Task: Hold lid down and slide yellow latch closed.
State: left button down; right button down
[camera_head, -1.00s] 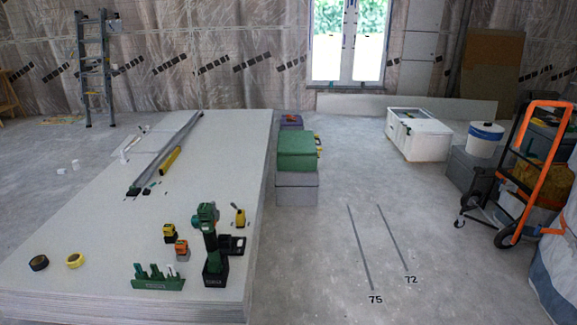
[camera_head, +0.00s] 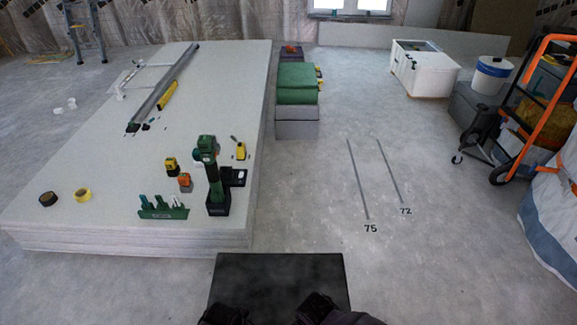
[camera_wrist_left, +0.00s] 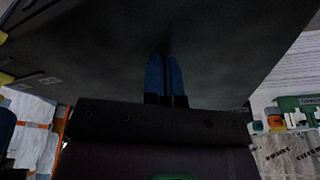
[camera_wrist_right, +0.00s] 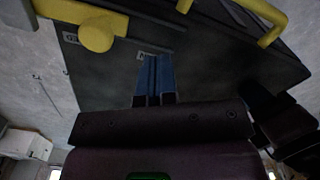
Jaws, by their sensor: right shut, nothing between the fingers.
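A black flat-topped lid or box (camera_head: 280,275) shows at the bottom of the head view, with dark parts of my arms in front of its near edge. In the right wrist view, a yellow latch bar with a round knob (camera_wrist_right: 97,35) lies on the dark surface (camera_wrist_right: 105,80), near small white labels. My right gripper (camera_wrist_right: 155,60) is shut and empty, below and right of the knob, apart from it in the picture. My left gripper (camera_wrist_left: 166,60) appears shut, its blue fingertips against the dark surface (camera_wrist_left: 100,55); contact is unclear.
A yellow handle (camera_wrist_right: 265,20) stands at the upper right of the right wrist view. In the head view, a stack of boards (camera_head: 100,225) with tools lies at the left, a green box (camera_head: 297,82) beyond, and a cart (camera_head: 530,110) at the right. Open floor lies right of centre.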

pick_arm(q)
jog(key=shift+s+a+f, duration=0.1)
jog(key=shift+s+f, duration=0.2)
jog(key=shift+f, duration=0.05)
pick_arm(e)
jog(key=shift+s+r, duration=0.15)
jog(key=shift+r, duration=2.75)
pick_arm(q)
jog(key=shift+w+r, duration=0.15)
jog(key=shift+r, duration=0.55)
jog(key=shift+w+r, duration=0.1)
jog(key=shift+r, duration=0.55)
notch_tip(320, 180, up, 7)
pick_arm(e)
jog(key=shift+r, duration=0.1)
pick_arm(q)
jog(key=shift+f, duration=0.1)
